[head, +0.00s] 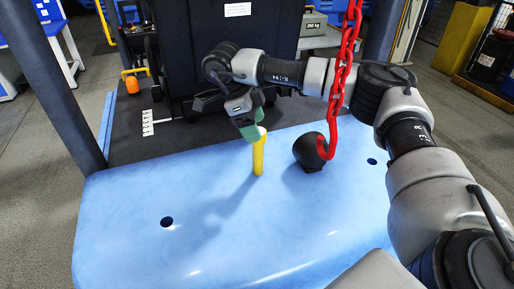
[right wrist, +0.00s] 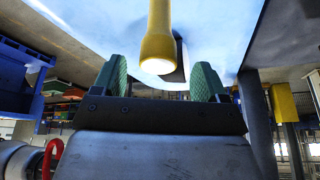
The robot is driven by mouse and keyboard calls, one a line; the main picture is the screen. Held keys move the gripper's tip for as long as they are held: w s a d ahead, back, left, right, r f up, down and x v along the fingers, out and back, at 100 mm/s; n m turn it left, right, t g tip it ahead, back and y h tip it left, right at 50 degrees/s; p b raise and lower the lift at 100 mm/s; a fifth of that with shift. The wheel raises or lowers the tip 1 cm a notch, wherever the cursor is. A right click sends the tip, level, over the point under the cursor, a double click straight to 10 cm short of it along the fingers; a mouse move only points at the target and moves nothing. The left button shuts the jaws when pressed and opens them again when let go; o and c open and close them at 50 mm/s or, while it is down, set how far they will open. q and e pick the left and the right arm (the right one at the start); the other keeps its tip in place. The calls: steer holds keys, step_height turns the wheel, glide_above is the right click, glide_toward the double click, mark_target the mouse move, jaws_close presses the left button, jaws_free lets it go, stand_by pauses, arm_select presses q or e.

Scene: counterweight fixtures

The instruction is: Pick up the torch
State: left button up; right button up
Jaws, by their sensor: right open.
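The yellow torch (head: 258,158) stands upright on the blue surface (head: 210,235) in the head view, near its back middle. My right gripper (head: 250,130) is at the torch's top end, its green fingers overlapping that end in the picture. In the right wrist view the torch (right wrist: 159,30) points its bright lens end toward the camera. There the two green fingers of my right gripper (right wrist: 160,80) are wide apart, with the lens end in line with the gap. Nothing is held between them. My left gripper is not in view.
A dark post (head: 50,85) stands at the left. The front of the blue surface is clear.

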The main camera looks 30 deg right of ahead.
mark_target(258, 153)
steer(key=shift+p+x, duration=0.9)
steer(key=shift+p, duration=0.1)
steer(key=shift+s+p+x, duration=0.2)
steer(key=shift+p+x, duration=0.25)
steer(key=shift+x, duration=0.7)
steer(key=shift+d+f, duration=0.1)
steer(key=shift+f, duration=0.2)
steer(key=c, duration=0.8)
steer(key=shift+c, duration=1.3)
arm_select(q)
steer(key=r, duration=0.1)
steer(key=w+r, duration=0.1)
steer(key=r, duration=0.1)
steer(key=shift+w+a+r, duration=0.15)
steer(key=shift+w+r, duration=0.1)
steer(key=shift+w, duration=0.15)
